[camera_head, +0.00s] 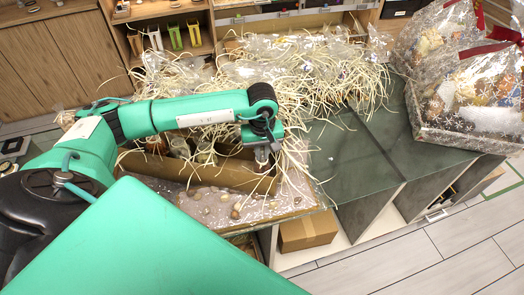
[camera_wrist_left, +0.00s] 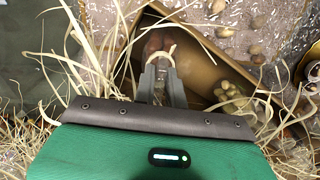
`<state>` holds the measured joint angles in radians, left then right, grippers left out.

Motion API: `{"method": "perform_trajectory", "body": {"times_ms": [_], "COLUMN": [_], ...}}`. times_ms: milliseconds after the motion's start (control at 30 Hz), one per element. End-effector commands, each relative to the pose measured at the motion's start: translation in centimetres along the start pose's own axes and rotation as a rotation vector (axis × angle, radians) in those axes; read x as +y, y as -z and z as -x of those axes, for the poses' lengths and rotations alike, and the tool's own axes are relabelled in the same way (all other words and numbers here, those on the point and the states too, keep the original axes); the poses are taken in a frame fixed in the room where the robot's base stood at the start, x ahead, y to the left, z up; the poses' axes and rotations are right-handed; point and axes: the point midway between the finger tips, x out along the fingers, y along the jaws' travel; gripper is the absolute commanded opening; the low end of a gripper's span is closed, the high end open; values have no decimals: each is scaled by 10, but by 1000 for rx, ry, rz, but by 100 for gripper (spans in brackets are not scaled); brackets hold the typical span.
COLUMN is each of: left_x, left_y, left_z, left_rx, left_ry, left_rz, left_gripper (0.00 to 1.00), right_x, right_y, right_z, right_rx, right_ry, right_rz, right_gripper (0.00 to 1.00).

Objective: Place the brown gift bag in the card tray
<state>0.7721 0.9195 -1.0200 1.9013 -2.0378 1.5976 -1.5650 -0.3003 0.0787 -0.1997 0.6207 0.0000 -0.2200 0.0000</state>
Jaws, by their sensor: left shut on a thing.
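My left gripper (camera_head: 262,160) points down at the right end of the card tray (camera_head: 205,175), among pale paper shreds. In the left wrist view my left gripper (camera_wrist_left: 160,82) is shut on a small brown thing (camera_wrist_left: 154,44) with a pale loop at the fingertips. It looks like the brown gift bag, mostly hidden by the fingers and shreds. The tray's brown card wall (camera_wrist_left: 205,60) runs just beside it. Small jars (camera_head: 205,152) stand behind this wall, and pebble-like pieces (camera_head: 235,205) lie in front of it. My right gripper is not in view.
Clear-wrapped things in shreds (camera_head: 300,65) crowd the back of the dark table (camera_head: 370,160). A wrapped hamper (camera_head: 470,90) stands at the right. Several small bags (camera_head: 176,38) stand on the back shelf. A carton (camera_head: 307,232) sits below the table.

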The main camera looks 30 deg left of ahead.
Motion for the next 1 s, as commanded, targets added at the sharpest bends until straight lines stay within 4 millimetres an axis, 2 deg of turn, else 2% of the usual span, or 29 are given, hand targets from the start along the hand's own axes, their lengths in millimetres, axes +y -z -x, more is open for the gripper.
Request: {"method": "perform_trajectory", "body": {"times_ms": [33,100,133,533,567,1000], "left_x": [0,0,0,0,1,1], "left_y": [0,0,0,0,1,1], "left_z": [0,0,0,6,8,98], "left_rx": [0,0,0,0,2,4], "left_ry": [0,0,1,0,-2,-4], "left_rz": [0,0,0,0,0,0], "left_gripper": [18,32,34,34,34,34], "right_x": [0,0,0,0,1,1], "right_y": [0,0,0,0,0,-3], "right_z": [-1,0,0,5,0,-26], "right_rx": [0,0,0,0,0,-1], "right_ry": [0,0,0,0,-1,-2], "right_rz": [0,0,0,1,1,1], "right_gripper": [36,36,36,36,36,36]}}
